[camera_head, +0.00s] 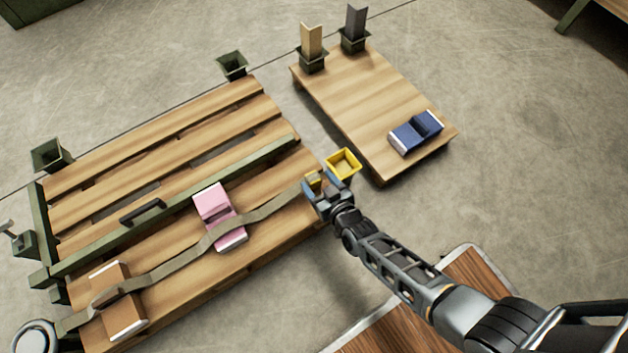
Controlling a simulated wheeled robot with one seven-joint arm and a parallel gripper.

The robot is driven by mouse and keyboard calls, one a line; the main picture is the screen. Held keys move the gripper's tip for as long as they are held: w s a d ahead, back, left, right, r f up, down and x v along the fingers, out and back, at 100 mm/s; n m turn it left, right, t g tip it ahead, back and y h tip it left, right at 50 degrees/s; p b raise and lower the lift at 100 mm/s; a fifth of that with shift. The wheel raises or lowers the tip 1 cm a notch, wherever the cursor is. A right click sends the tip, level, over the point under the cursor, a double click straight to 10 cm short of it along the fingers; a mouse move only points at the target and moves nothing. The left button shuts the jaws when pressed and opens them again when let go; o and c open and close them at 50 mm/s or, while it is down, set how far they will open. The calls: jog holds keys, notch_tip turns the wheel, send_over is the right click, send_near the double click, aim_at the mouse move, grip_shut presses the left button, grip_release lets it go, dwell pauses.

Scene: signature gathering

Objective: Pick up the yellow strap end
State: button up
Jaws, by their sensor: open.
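The yellow strap end (313,182) is at the right end of an olive strap (268,211), near the right edge of the slatted pallet (165,127). The strap runs left across a pink block (212,204) and a brown block (112,325). My gripper (318,188) is open at the strap end, with its blue-tipped fingers around or just beside it. The fingers partly hide the strap end, and I cannot tell whether they touch it.
A yellow open-topped holder (343,163) stands just beyond my gripper. A wooden platform (350,95) at upper right bears a blue block (416,132). A green rail (180,208) with a black handle (143,212) crosses the pallet. Bare floor (520,190) lies at right.

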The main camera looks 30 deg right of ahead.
aim_at(315, 180)
jog(key=b+x, duration=0.1)
jog(key=x, duration=0.2)
jog(key=shift+w+a+f, duration=0.1)
jog(key=shift+w+f, duration=0.1)
jog(key=shift+f, duration=0.05)
jog(key=c, duration=1.1)
jog(key=shift+r, duration=0.1)
